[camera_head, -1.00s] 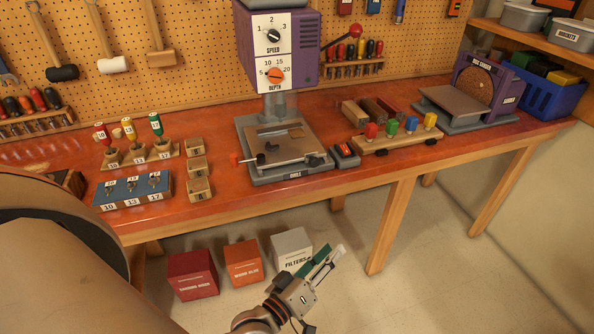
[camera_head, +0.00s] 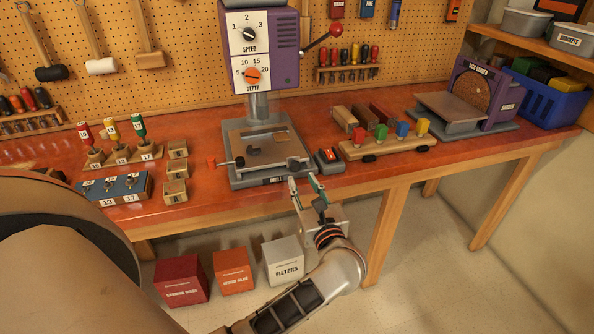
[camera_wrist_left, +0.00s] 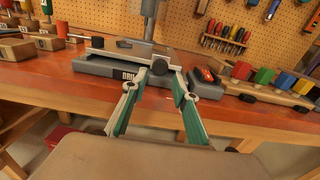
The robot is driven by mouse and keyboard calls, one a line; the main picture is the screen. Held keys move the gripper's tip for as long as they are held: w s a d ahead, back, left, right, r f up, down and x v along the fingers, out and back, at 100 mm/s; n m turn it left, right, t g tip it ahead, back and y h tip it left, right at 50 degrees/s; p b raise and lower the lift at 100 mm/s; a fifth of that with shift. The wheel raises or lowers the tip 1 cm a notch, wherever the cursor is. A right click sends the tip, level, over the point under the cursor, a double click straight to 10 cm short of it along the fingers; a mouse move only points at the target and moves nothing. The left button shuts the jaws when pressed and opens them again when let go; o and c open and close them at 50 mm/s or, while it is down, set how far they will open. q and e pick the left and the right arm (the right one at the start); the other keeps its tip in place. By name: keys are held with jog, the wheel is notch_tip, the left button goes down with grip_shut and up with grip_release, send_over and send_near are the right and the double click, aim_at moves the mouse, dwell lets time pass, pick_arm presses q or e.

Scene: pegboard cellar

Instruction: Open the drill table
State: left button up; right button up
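The drill press (camera_head: 268,60) stands on the bench with a purple head and a grey base labelled DRILL (camera_head: 245,183). My left gripper (camera_head: 302,181) is open and empty at the base's front right corner, just short of that knob. My right gripper is not in view.
A small red-topped switch box (camera_head: 329,157) is right of the base. Bit holders and a blue block (camera_head: 115,188) are at left. Labelled boxes (camera_head: 284,262) stand on the floor below.

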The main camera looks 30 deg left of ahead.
aim_at(296, 168)
pick_arm(q)
jog(key=p+x, duration=0.1)
jog(key=x, duration=0.5)
grip_shut()
jog(key=shift+d, duration=0.15)
